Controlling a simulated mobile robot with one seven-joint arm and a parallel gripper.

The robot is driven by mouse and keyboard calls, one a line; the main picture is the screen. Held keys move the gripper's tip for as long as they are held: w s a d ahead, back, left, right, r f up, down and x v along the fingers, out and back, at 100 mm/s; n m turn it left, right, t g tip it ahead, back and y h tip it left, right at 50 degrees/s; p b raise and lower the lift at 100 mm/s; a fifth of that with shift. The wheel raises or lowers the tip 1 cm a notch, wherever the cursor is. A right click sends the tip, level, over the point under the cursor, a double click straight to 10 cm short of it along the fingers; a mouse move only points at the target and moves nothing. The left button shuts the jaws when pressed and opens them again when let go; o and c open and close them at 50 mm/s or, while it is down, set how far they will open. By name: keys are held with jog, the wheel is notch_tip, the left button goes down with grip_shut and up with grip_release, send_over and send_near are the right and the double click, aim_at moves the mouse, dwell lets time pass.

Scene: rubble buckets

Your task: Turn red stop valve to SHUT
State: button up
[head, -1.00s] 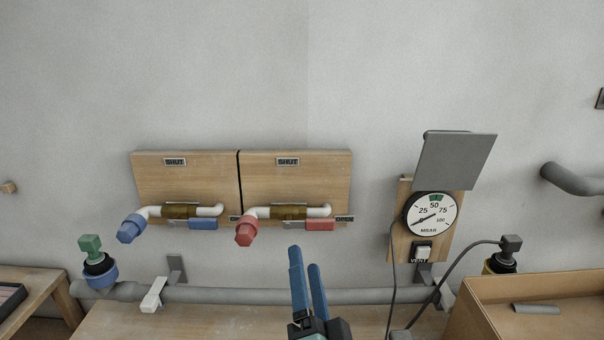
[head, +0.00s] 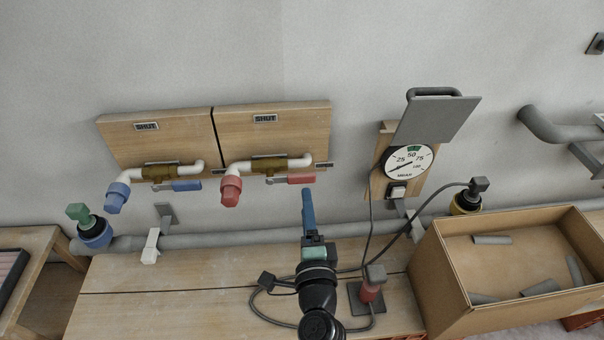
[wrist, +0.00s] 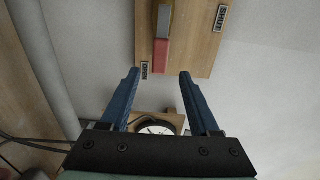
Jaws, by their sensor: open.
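The red stop valve has a brass body (head: 268,166) on a white pipe, with a red lever handle (head: 301,179) lying horizontal and pointing right, toward the OPEN plate. In the wrist view the red handle (wrist: 160,53) is ahead, beyond the fingertips. The SHUT plate (head: 265,118) is above the valve on the wooden board (head: 240,138); it also shows in the wrist view (wrist: 220,17). My gripper (head: 308,192) is below and just right of the handle. In the wrist view my gripper (wrist: 159,73) has its two blue fingers apart, with nothing between them.
A matching blue-handled valve (head: 186,185) is to the left. A pressure gauge (head: 408,161) with a grey raised flap (head: 437,120) is to the right. A bench (head: 170,295) with cables and a cardboard box (head: 440,285) lie below. The wall above is clear.

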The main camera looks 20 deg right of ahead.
aim_at(303, 181)
jog(key=b+x, duration=0.1)
jog(key=x, duration=0.7)
jog(key=shift+w+d, duration=0.1)
jog(key=shift+w, duration=0.25)
grip_shut()
jog(key=shift+f, duration=0.1)
dwell(0.9)
